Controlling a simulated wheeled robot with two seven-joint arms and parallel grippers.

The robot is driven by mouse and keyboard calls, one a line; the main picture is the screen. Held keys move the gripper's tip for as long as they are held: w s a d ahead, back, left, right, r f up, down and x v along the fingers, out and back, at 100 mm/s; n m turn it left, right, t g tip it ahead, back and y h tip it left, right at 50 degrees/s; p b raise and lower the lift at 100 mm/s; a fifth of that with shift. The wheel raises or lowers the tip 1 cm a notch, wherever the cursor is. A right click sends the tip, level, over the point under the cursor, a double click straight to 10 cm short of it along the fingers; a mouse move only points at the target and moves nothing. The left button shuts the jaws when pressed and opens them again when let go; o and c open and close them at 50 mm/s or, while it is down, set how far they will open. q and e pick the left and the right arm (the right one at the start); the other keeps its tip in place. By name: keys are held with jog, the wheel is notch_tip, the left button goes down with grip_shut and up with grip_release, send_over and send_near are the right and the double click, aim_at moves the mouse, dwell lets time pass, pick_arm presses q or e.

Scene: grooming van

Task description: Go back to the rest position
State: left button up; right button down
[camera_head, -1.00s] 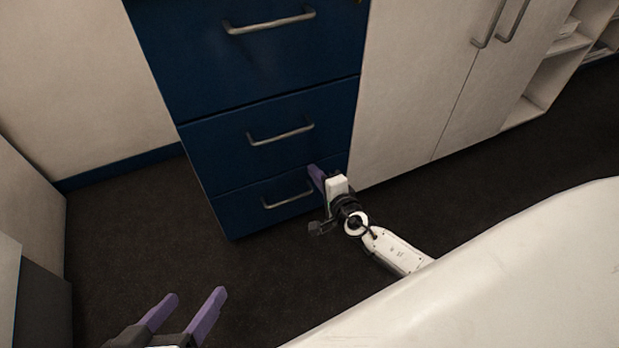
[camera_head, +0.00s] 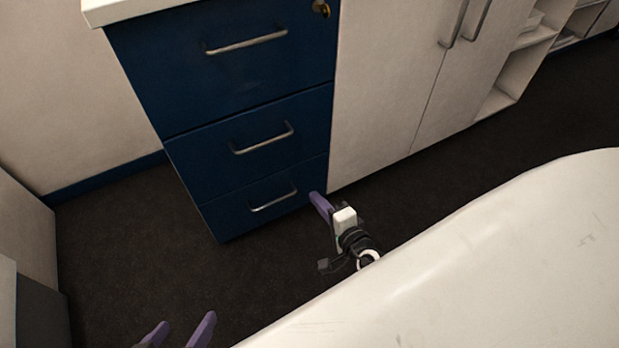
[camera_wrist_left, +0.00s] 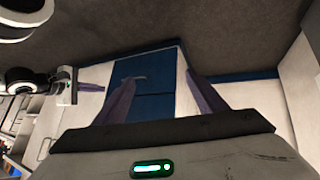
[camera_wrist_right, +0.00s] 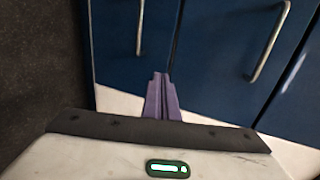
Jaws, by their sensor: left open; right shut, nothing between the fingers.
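My left gripper (camera_head: 180,334) is at the bottom left of the head view, over the dark floor. Its two purple fingers stand apart with nothing between them. It also shows in the left wrist view (camera_wrist_left: 158,98), with the blue drawers beyond its fingers. My right gripper (camera_head: 322,205) is in front of the lower right corner of the blue drawer unit (camera_head: 232,143). In the right wrist view its purple fingers (camera_wrist_right: 161,80) are together and hold nothing. I cannot tell whether they touch the cabinet front.
The drawers are shut, and a brass key lock (camera_head: 321,8) is at the top right. Beige cabinet doors (camera_head: 390,80) stand right of them. A large white rounded surface (camera_head: 480,260) fills the lower right. Dark floor (camera_head: 130,230) is clear at left.

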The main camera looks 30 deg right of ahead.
jog(key=shift+v, duration=1)
